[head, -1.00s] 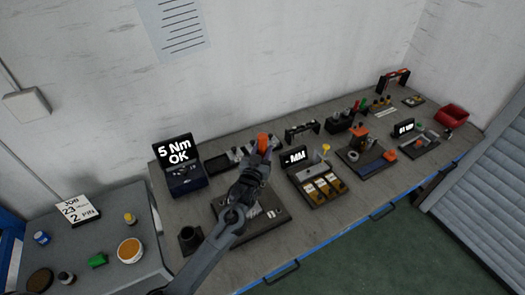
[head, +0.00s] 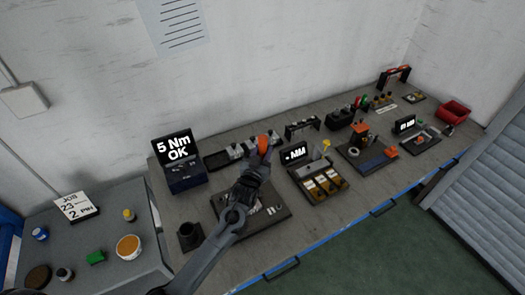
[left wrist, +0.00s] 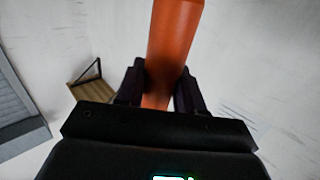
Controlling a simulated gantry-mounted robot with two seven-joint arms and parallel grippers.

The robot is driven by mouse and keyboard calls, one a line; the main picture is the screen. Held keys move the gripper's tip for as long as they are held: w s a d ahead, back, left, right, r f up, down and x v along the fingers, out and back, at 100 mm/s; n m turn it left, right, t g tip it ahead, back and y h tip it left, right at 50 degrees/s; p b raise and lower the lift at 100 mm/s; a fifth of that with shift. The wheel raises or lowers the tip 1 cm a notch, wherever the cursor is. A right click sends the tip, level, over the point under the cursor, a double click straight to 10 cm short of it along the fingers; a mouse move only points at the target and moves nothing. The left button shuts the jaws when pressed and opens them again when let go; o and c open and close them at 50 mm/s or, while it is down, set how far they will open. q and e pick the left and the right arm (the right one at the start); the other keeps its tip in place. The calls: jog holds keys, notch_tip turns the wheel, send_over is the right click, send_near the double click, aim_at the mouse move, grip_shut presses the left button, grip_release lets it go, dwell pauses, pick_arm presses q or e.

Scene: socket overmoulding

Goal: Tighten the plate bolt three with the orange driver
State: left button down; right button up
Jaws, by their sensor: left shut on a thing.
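The orange driver (head: 263,143) is held in my left gripper (head: 262,158), above the dark plate fixture (head: 222,205) on the bench. In the left wrist view the driver's orange handle (left wrist: 170,45) stands between the two dark fingers (left wrist: 158,88), which are shut on it. My left arm and hand cover much of the fixture, and small light parts show on its right side. The plate bolts and the driver's tip cannot be made out. A black display (head: 178,150) behind to the left reads "5 Nm OK". My right gripper is not in view.
A dark cup (head: 190,237) stands left of the fixture. A long dark tray (head: 216,161) lies behind it. To the right are a display marked MM (head: 294,154) and a compartment tray (head: 320,184). A side table (head: 75,262) with small pots stands at the left.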

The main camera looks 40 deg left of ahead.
pick_arm(q)
jog(key=shift+f+b, duration=1)
jog(key=shift+f, duration=0.95)
jog(key=shift+p, duration=0.4)
dwell(0.7)
jog(key=shift+f, duration=0.1)
dwell(0.6)
jog(key=shift+f, duration=0.5)
dwell(0.4)
